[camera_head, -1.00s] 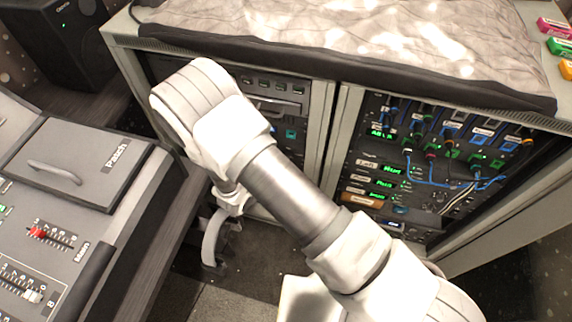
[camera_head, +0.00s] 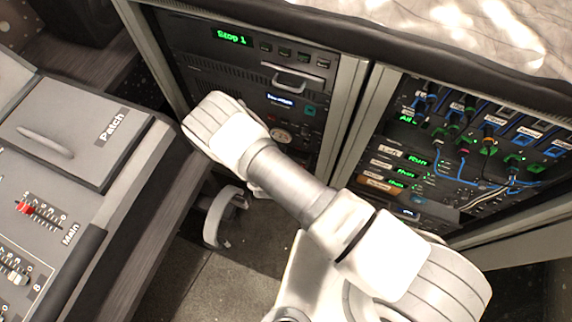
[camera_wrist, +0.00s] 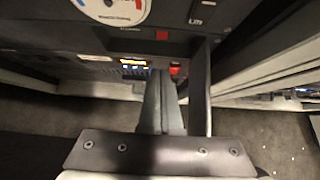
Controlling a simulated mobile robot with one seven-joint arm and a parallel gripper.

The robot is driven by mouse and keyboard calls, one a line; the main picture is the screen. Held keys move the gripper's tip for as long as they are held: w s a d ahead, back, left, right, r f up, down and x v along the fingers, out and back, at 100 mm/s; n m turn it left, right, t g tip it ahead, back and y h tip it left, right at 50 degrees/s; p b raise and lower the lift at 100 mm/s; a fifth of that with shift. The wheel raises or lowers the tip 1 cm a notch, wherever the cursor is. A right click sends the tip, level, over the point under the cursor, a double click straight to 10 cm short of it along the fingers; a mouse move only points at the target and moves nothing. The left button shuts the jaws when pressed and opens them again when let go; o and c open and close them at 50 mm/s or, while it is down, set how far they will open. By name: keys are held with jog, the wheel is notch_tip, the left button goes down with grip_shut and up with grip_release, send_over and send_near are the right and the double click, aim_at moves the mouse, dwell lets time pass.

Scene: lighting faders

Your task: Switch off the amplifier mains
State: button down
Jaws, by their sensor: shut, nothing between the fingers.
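My gripper (camera_wrist: 162,76) is shut and empty in the wrist view, its fingers pointing at the lower front of the left rack. A small red switch-like part (camera_wrist: 175,70) shows just beside the fingertips, partly covered by them. A lit display (camera_wrist: 133,64) is left of it. I cannot read which unit is the amplifier, nor tell the red part's position or whether the fingers touch it. In the head view my arm hides the gripper and the lower part of the left rack (camera_head: 345,110).
A round dial plate (camera_wrist: 112,8) and another red square (camera_wrist: 162,35) sit above. The right rack holds blue patch cables (camera_head: 440,165). The mixing desk (camera_head: 70,150) is left. Dark floor lies below.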

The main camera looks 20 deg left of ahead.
jog(key=w+f+b, duration=0.2)
jog(key=w+f, duration=0.1)
jog(key=w, duration=0.4)
jog(key=shift+d+f, duration=0.25)
jog(key=shift+f, duration=0.05)
